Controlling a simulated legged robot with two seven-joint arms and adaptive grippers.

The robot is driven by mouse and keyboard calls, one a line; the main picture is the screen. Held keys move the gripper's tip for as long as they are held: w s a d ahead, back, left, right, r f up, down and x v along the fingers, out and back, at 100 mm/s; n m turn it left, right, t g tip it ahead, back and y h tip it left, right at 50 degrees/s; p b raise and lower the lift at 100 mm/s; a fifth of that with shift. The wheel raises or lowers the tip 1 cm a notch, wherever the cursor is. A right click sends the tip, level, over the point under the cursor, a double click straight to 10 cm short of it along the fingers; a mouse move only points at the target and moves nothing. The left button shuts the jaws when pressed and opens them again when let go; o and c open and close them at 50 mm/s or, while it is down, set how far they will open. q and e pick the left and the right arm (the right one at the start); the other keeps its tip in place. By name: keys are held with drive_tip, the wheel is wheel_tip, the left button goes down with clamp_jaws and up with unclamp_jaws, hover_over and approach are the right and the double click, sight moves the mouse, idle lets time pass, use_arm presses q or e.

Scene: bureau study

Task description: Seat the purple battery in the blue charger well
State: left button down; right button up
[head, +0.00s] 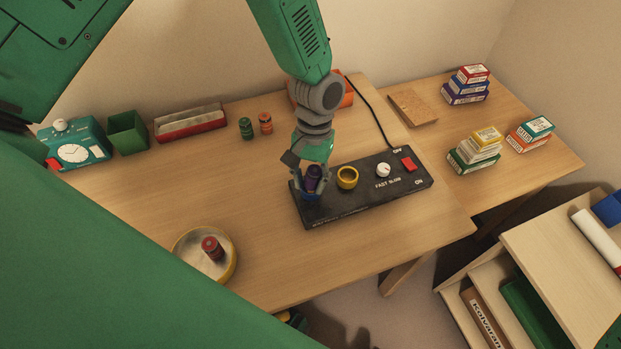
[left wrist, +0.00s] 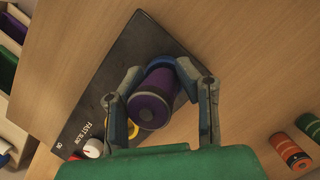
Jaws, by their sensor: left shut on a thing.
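The purple battery (head: 313,176) stands roughly upright between the fingers of my left gripper (head: 311,182), which is shut on it. The black charger (head: 330,210) lies on the desk beneath. The blue charger well (head: 309,198) is at its left end, directly under the battery and mostly hidden by fingers and battery. In the left wrist view the purple battery (left wrist: 153,100) shows end-on between both fingertips (left wrist: 160,85), over the charger (left wrist: 125,65). I cannot tell whether its lower end is inside the well. My right gripper is not in view.
On the charger are a yellow well (head: 347,178), a white knob (head: 383,170) and a red switch (head: 408,164). Green (head: 246,128) and orange (head: 265,123) batteries stand behind. A round dish (head: 229,262) holds a red battery (head: 212,248). The desk's front middle is clear.

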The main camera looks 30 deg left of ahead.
sight(311, 166)
use_arm(q)
drive_tip(key=shift+f, duration=0.4)
drive_tip(key=shift+s+f+b, duration=0.15)
drive_tip(key=shift+f+b, duration=0.05)
drive_tip(key=shift+b, duration=0.1)
drive_tip(key=c, duration=1.5)
unclamp_jaws()
drive_tip(key=shift+s+f, duration=0.1)
drive_tip(key=shift+o, duration=0.2)
drive_tip(key=shift+f, duration=0.1)
drive_tip(key=shift+w+r+p, duration=0.3)
drive_tip(key=shift+r+p, duration=0.15)
drive_tip(key=shift+r, duration=0.1)
drive_tip(key=shift+w+r+p, duration=0.3)
drive_tip(key=shift+r+p, duration=0.1)
drive_tip(key=shift+r, duration=0.15)
drive_tip(key=shift+p+v, duration=3.25)
drive_tip(key=shift+v, duration=1.25)
drive_tip(key=shift+a, duration=0.1)
